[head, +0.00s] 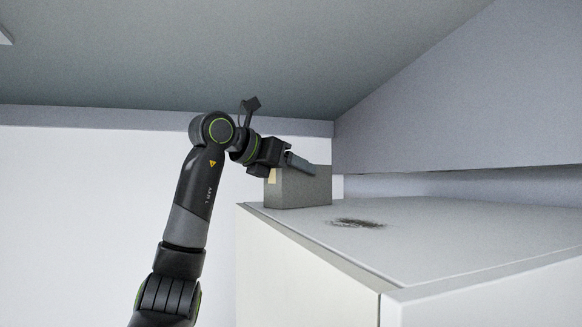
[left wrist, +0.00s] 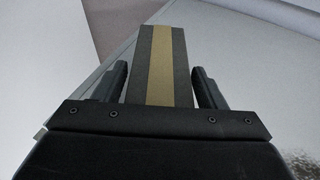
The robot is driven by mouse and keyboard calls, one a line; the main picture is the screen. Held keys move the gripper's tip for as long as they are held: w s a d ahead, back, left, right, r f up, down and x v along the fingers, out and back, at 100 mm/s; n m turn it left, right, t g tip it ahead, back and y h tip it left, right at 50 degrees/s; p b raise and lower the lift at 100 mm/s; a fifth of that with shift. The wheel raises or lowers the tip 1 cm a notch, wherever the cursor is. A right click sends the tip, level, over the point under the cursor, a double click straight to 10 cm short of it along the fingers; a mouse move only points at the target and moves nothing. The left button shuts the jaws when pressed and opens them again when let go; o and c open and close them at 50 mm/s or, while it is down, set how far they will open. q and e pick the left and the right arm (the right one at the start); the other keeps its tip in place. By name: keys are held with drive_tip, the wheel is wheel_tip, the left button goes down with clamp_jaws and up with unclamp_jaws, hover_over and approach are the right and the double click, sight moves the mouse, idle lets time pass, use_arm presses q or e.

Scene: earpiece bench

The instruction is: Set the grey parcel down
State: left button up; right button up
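The grey parcel (head: 300,188) is a box with a tan tape strip, upright on the top of the white cabinet (head: 440,225), near its far left corner. Its base appears to rest on that surface. My left gripper (head: 290,165) is at the parcel's upper part, one finger showing along its top. In the left wrist view the parcel (left wrist: 160,65) lies between the two fingers (left wrist: 160,75). My right gripper is not in view.
A dark smudge (head: 357,223) marks the cabinet top to the right of the parcel. The rest of that top is clear toward the front. A grey sloped panel (head: 470,110) overhangs at the right, and a wall stands behind.

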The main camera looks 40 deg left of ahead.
use_arm(q)
drive_tip(key=shift+o, duration=1)
drive_tip(key=shift+a, duration=0.1)
drive_tip(key=shift+r, duration=0.25)
drive_tip(key=d+b+v, duration=0.1)
drive_tip(key=b+v, duration=0.1)
drive_tip(key=v, duration=1)
drive_tip(key=shift+a, duration=0.5)
drive_tip(key=shift+f, duration=0.1)
